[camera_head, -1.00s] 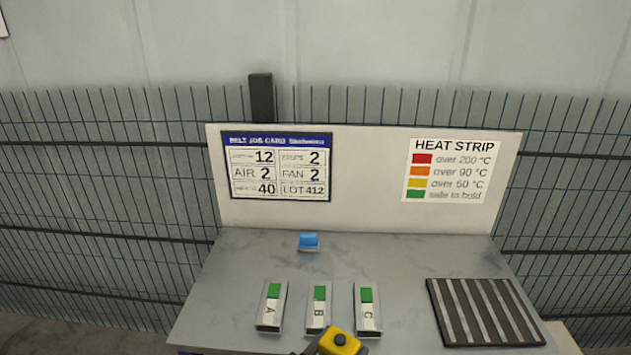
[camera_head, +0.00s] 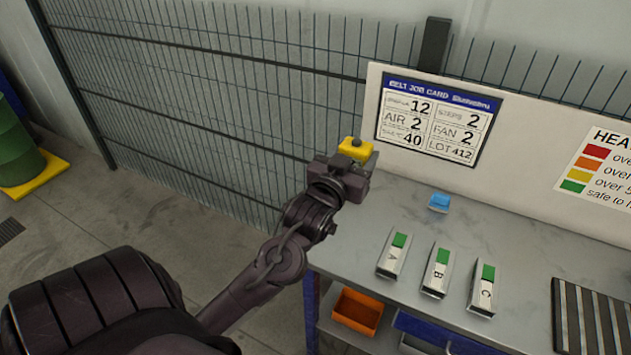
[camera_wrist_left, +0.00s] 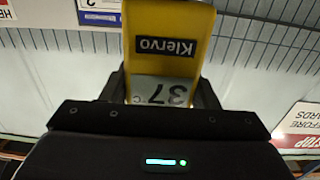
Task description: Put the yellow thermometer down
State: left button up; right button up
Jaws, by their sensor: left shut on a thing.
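The yellow thermometer (camera_head: 355,149) is in my left gripper (camera_head: 350,165), held above the far left corner of the grey table (camera_head: 475,225). In the head view the gripper hides the thermometer's lower part. My right gripper is not in view.
Bars A (camera_head: 393,255), B (camera_head: 437,270) and C (camera_head: 484,290) with green patches lie on the table. A blue block (camera_head: 439,202) lies behind them. A ribbed black rack (camera_head: 592,318) is at right. The job card board (camera_head: 440,120) stands along the back. An orange bin (camera_head: 357,311) sits below.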

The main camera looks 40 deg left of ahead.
pick_arm(q)
jog(key=shift+a+r, duration=0.3)
jog(key=shift+a, duration=0.3)
jog(key=shift+a+f, duration=0.2)
jog(key=shift+f, duration=0.1)
notch_tip(320, 180, down, 19)
jog(key=p, duration=0.3)
jog(key=shift+d+f, duration=0.1)
jog(key=shift+f, duration=0.15)
jog(key=o, duration=0.8)
jog(key=shift+o, duration=0.2)
